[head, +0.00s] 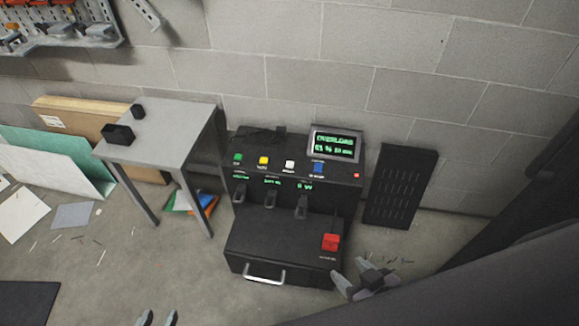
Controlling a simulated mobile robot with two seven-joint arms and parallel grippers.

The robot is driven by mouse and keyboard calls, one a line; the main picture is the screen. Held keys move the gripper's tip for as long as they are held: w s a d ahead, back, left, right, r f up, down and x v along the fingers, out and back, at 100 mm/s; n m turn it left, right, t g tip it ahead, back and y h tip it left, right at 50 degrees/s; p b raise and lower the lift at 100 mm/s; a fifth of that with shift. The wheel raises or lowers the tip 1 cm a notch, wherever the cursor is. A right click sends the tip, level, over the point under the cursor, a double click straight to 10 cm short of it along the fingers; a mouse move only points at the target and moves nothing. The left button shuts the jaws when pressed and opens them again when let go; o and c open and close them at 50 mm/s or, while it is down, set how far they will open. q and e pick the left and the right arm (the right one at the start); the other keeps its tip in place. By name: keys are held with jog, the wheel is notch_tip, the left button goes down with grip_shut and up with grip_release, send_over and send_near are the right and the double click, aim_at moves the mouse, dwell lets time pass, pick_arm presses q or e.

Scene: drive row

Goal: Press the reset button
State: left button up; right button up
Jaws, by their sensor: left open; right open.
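A black machine (285,240) stands on the floor against the block wall. Its top panel has a green button (238,158), a yellow button (264,161), a white button (290,165) and a blue button (318,168) in a row. The small labels under them are too blurred to read surely, so I cannot tell which is reset. My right gripper (352,275) is open near the machine's lower right corner, apart from the buttons. My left gripper (158,317) is open at the bottom edge, far from the machine.
A red switch (330,242) sits at the machine's front right, and a handle (263,277) is low in front. A grey table (170,135) with dark blocks stands left. A dark slotted panel (398,187) leans on the wall at right. Floor in front is mostly clear.

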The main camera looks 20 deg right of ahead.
dwell(0.3)
grip_shut()
dwell(1.6)
